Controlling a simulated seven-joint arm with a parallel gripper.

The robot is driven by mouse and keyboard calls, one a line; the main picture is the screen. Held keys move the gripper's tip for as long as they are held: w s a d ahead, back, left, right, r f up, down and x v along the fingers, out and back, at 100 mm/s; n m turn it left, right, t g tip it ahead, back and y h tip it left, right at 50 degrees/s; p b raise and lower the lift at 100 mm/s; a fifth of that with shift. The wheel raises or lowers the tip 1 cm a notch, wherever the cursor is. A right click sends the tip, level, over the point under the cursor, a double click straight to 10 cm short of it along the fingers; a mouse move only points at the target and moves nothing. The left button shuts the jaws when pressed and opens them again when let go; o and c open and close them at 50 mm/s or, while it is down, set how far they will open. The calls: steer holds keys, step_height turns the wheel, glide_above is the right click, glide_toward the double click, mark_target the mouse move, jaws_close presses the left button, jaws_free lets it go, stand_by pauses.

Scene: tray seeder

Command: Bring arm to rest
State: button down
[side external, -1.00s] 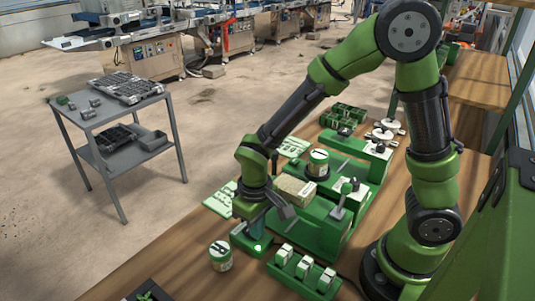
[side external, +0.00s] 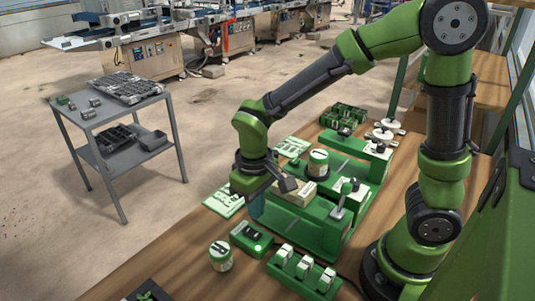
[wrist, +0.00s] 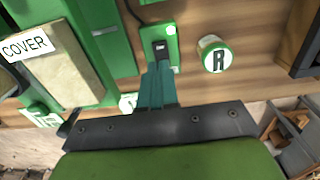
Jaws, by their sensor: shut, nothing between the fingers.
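My gripper (side external: 257,209) hangs in the side view above the left part of the bench, its fingers pointing down and closed together with nothing between them. In the wrist view the teal fingers (wrist: 157,78) lie side by side. Their tips overlap a small green box (wrist: 161,42) with a black part and a lit lamp. That box stands on the bench in the side view (side external: 251,239), below my gripper and apart from it.
A green rack with several white pieces (side external: 302,271) lies in front. A grey cart (side external: 97,122) stands off the bench, with open floor between.

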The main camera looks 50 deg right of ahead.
steer(key=shift+r, duration=0.2)
steer(key=shift+s+f, duration=0.1)
steer(key=shift+s, duration=0.05)
steer(key=s+d+r+m+t+y, duration=0.1)
steer(key=s+d+r+m+t, duration=0.1)
steer(key=r, duration=0.5)
steer(key=s+d+r+m+t+y, duration=0.1)
steer(key=s+d+r+m+t, duration=0.1)
steer(key=s+d+r+t, duration=0.2)
step_height(320, 180, up, 3)
steer(key=shift+s+d+f+t, duration=0.15)
steer(key=shift+s+d+t, duration=0.2)
steer(key=shift+d+t, duration=0.3)
steer(key=shift+a, duration=0.1)
